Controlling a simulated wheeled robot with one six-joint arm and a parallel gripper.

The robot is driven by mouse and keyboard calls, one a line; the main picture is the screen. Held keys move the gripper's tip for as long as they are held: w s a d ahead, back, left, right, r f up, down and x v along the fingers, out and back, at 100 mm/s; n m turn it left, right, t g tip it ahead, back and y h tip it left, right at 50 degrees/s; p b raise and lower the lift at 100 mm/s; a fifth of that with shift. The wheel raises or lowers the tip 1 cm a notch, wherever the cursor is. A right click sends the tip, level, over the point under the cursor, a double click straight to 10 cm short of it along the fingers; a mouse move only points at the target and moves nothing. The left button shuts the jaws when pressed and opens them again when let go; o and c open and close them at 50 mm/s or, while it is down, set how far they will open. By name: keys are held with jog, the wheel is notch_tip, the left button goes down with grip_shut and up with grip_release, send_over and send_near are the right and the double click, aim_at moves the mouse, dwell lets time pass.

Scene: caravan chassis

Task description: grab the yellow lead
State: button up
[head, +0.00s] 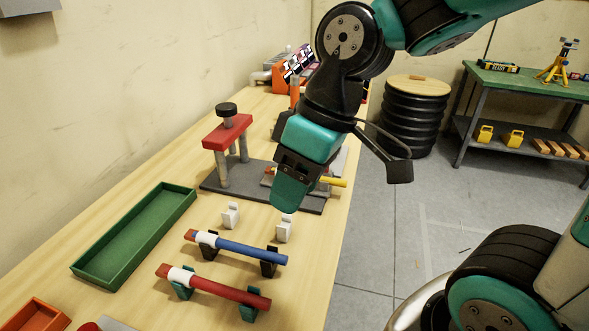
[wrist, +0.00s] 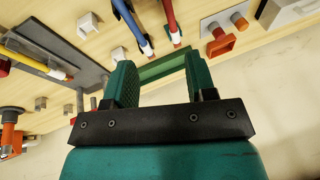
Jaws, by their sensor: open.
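The yellow lead (head: 333,182) lies at the dark grey base plate (head: 240,190) of the red-topped press, partly hidden behind my gripper in the head view. In the wrist view the yellow lead (wrist: 32,62) is at the left, with a pale band and a reddish end, along the grey plate. My gripper (head: 287,195) points down over the bench, left of the visible yellow end and nearer the camera. In the wrist view my gripper (wrist: 157,66) has its two teal fingers apart, with nothing held between them. The yellow lead is outside the fingers.
Empty white cradles (head: 231,215) stand in front of the plate. A blue lead (head: 240,250) rests in black cradles and a red lead (head: 220,289) in teal ones. A green tray (head: 135,238) lies left. The red-topped press (head: 227,132) stands behind. The bench's right edge is close.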

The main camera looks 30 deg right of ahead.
jog(key=w+d+f+n+t+h, duration=0.1)
jog(key=w+d+f, duration=0.1)
jog(key=w+d, duration=0.85)
jog(key=w+d+f+n+t, duration=0.1)
jog(key=w+d+f, duration=0.1)
jog(key=w+d, duration=0.85)
jog(key=x, duration=0.3)
jog(key=p+x, duration=0.1)
jog(key=x, duration=0.2)
jog(key=d+p+x, duration=0.1)
jog(key=x, duration=0.3)
jog(key=shift+s+f, duration=0.2)
jog(key=shift+s, duration=0.15)
jog(key=x, duration=0.1)
jog(key=p+x, duration=0.1)
jog(key=x, duration=0.2)
jog(key=shift+s+a+f+p, duration=0.2)
jog(key=shift+s+f+p, duration=0.1)
jog(key=shift+f+p, duration=0.1)
jog(key=shift+w+a+f+t, duration=0.1)
jog(key=shift+w+f+t, duration=0.15)
jog(key=shift+f, duration=0.25)
grip_shut()
